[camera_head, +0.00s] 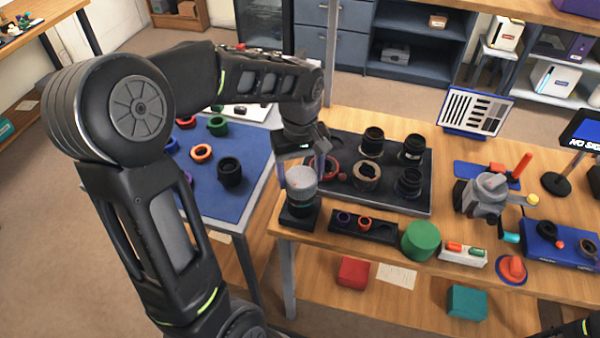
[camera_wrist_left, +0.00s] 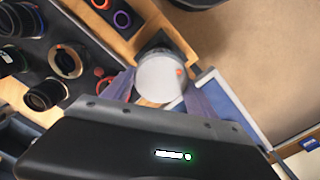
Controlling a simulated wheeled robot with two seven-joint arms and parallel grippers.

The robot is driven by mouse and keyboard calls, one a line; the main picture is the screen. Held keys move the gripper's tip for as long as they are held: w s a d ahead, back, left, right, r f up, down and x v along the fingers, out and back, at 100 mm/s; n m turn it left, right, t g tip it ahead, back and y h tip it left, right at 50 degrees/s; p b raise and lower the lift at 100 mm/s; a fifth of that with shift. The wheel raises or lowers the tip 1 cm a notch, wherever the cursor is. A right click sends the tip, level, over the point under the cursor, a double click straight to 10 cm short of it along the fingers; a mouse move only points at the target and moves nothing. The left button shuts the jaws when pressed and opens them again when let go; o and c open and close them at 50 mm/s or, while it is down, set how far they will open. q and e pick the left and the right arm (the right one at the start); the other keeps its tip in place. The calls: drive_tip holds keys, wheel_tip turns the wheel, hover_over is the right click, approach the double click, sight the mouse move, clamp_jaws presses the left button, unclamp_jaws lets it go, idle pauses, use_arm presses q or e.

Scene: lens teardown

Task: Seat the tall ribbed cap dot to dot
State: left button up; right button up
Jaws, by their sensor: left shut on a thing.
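The tall ribbed cap (camera_head: 301,177) is pale grey and upright. My left gripper (camera_head: 302,172) is shut on it, with a finger on either side. In the left wrist view the cap (camera_wrist_left: 158,82) shows its round top with an orange-red dot (camera_wrist_left: 179,72) near the edge, between the fingers of my left gripper (camera_wrist_left: 160,88). Directly below the cap is a dark lens body with a teal band (camera_head: 301,198), on a black square stand (camera_head: 299,217) at the table corner. I cannot tell whether cap and body touch. The body's own dot is not visible.
A black tray (camera_head: 420,211) with several lenses lies right of the cap. A dark ring holder (camera_head: 380,231), a green cylinder (camera_head: 420,241) and a grey clamp device (camera_head: 485,192) stand farther right. A blue mat (camera_head: 205,195) with several parts lies left.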

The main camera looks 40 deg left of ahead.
use_arm(q)
drive_tip(key=shift+f+b, duration=0.75)
drive_tip(key=shift+f, duration=0.1)
idle(1.6)
idle(0.4)
